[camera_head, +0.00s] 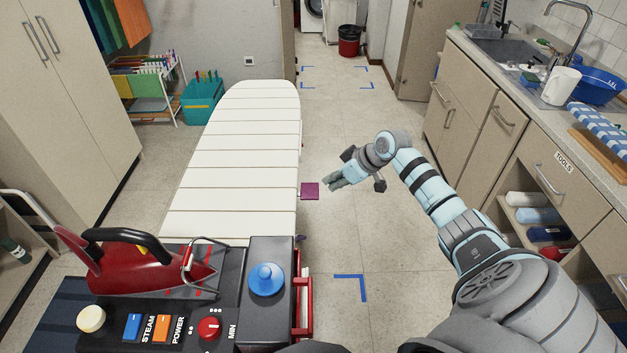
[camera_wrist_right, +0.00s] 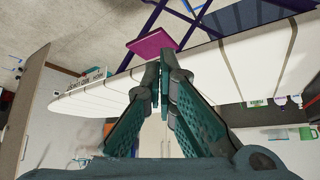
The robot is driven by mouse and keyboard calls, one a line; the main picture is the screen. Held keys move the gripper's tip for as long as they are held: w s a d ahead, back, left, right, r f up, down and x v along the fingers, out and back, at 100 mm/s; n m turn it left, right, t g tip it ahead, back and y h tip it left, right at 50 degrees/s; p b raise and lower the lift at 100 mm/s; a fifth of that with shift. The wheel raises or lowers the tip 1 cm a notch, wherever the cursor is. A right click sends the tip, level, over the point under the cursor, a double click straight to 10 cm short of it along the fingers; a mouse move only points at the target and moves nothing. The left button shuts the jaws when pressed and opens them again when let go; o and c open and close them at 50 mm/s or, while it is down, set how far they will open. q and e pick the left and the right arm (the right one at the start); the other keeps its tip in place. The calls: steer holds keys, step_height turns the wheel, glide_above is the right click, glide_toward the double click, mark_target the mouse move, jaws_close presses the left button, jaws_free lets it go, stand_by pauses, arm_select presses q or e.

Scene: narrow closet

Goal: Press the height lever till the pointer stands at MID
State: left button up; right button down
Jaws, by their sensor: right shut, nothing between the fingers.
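The magenta height lever (camera_head: 310,191) is a flat plate sticking out from the right edge of the white ironing board (camera_head: 236,160). It also shows in the right wrist view (camera_wrist_right: 152,43), just beyond the fingertips. My right gripper (camera_head: 327,185) is shut and empty, a little to the right of the lever in the head view; I cannot tell whether it touches it. In the wrist view my right gripper (camera_wrist_right: 164,66) has its fingertips together, with the board's edge behind. I cannot make out the pointer or the MID mark. My left gripper is out of view.
A red iron (camera_head: 135,265) rests on the dark control station (camera_head: 200,330) at the board's near end. A counter with sink and drawers (camera_head: 540,165) runs along the right. Open floor with blue corner marks (camera_head: 350,277) lies between board and counter.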

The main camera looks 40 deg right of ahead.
steer(key=v, duration=0.9)
steer(key=shift+s, duration=0.2)
steer(key=shift+r, duration=0.1)
